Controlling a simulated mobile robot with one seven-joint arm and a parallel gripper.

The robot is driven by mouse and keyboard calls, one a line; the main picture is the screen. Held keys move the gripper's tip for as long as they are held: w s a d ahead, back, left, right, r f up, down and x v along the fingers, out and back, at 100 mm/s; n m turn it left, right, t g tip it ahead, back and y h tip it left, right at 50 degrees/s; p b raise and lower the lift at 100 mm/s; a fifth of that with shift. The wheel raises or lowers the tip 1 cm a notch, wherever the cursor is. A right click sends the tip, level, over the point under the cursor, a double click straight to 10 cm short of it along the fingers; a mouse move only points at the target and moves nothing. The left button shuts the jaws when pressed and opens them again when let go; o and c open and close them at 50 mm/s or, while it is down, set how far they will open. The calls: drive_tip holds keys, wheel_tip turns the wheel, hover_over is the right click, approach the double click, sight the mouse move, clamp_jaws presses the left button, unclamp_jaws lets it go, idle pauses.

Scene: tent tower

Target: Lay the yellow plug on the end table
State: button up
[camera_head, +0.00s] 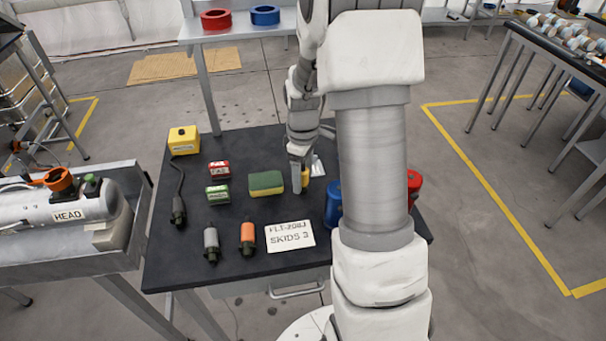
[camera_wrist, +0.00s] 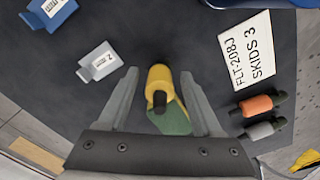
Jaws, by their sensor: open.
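The yellow plug (camera_wrist: 160,76), with a dark tip, stands out between the fingers of my gripper (camera_wrist: 158,74) in the wrist view. The fingers are open, with gaps on both sides of it. In the head view my gripper (camera_head: 297,188) is low over a dark-topped table (camera_head: 180,262), and a sliver of the yellow plug (camera_head: 305,178) shows just right of the fingers. I cannot tell which table is the end table. Its contact with the tabletop is hidden.
A green and yellow sponge (camera_head: 266,183) lies just left of my gripper. A grey plug (camera_head: 211,246), an orange plug (camera_head: 247,239) and a sign card (camera_head: 290,236) lie nearer the front. A blue container (camera_head: 333,204) is partly behind my arm. The table's front left is clear.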

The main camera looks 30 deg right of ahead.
wheel_tip(320, 180, up, 12)
drive_tip(key=shift+a+r+p, duration=0.1)
drive_tip(key=shift+r+p, duration=0.15)
drive_tip(key=shift+p, duration=0.35)
drive_tip(key=s+a+r+m+t, duration=0.2)
drive_tip(key=s+a+r, duration=0.3)
drive_tip(key=s, duration=0.4)
drive_tip(key=s+a+r+m+t, duration=0.3)
drive_tip(key=s+a+r+m, duration=0.2)
drive_tip(key=s, duration=0.4)
drive_tip(key=shift+s+a+r+m+t, duration=0.3)
drive_tip(key=shift+s+a+r, duration=0.15)
drive_tip(key=shift+a, duration=0.65)
drive_tip(key=shift+a+r, duration=0.1)
